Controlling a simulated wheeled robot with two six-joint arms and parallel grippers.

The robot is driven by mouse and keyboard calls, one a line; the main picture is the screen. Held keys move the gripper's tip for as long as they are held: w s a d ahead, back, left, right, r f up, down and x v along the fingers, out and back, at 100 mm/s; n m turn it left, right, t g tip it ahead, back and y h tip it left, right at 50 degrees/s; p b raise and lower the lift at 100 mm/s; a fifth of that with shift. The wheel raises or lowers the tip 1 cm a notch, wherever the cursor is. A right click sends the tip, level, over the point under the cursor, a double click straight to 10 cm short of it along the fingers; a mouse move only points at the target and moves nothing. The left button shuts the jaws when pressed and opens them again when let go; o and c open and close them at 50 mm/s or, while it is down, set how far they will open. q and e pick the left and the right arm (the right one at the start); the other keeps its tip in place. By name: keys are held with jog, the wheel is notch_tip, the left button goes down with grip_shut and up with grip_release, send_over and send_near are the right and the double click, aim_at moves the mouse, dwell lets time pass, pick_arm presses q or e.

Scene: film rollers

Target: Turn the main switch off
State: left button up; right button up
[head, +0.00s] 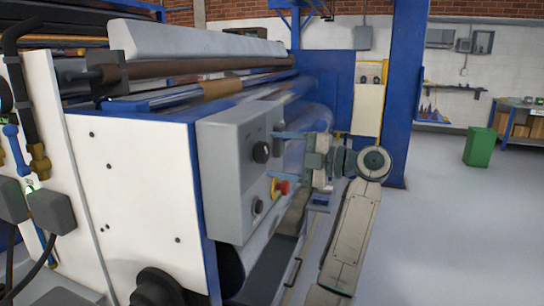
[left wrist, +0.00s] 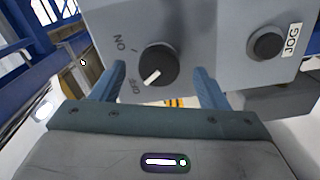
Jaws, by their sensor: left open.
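The main switch is a round black knob with a white mark, seen in the left wrist view (left wrist: 158,64) on a grey control box, with ON and OFF lettering beside it. Its white mark points to the lower left, towards the OFF lettering. In the head view the upper black knob (head: 262,152) on the control box (head: 225,175) looks like this switch. My left gripper (head: 288,142) is open beside the box's knob face. In the left wrist view its fingers stand either side of the knob; whether they touch it is unclear. My right gripper is not in view.
A red button (head: 283,187) on a yellow base and a lower black control (head: 257,206) sit below the knob. A JOG button (left wrist: 266,43) is right of it in the wrist view. Machine rollers (head: 200,68) lie behind. Open floor is at the right, with a green bin (head: 480,147).

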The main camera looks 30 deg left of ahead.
pick_arm(q)
jog(key=b+v, duration=0.1)
jog(key=v, duration=0.7)
jog(key=shift+d, duration=0.25)
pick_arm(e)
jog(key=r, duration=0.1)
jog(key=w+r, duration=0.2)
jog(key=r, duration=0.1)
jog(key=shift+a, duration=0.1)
